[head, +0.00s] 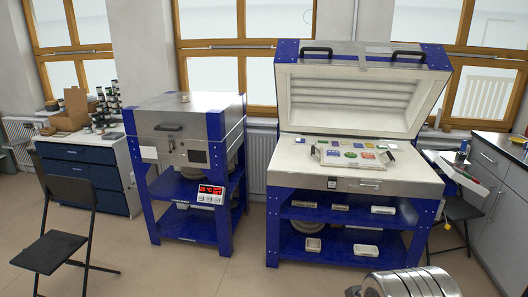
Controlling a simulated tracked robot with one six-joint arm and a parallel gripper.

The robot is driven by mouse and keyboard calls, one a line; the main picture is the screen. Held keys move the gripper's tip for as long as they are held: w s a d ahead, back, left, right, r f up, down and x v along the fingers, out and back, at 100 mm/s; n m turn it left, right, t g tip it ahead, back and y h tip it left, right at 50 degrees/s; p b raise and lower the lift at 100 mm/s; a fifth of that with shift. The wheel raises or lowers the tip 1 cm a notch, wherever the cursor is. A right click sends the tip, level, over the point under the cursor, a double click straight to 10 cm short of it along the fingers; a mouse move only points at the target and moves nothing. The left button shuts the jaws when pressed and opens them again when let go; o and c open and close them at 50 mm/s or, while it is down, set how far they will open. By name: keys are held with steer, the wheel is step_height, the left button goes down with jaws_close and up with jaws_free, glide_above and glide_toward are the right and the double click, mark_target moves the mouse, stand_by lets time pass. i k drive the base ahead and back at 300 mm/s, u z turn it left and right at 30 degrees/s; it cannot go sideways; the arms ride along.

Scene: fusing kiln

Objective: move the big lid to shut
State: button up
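The big lid (352,97) belongs to the larger kiln (300,172) on the right. It stands raised, hinged at the back, with its pale ribbed inner side facing forward. Two black handles, a left one (316,51) and a right one (407,55), sit along its upper edge. The kiln bed is uncovered. A pale tray (322,158) with coloured glass pieces lies on it, and more coloured pieces lie behind.
A smaller kiln (181,119) with its top shut stands left of the big one, with a red-lit controller (210,194) on its frame. A black folding chair (50,252) stands at the left, and a grey cabinet (492,180) at the right. Floor between chair and kilns is clear.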

mark_target(375, 89)
steer(key=u, duration=0.05)
steer(key=i, duration=3.45)
steer(key=z, duration=0.05)
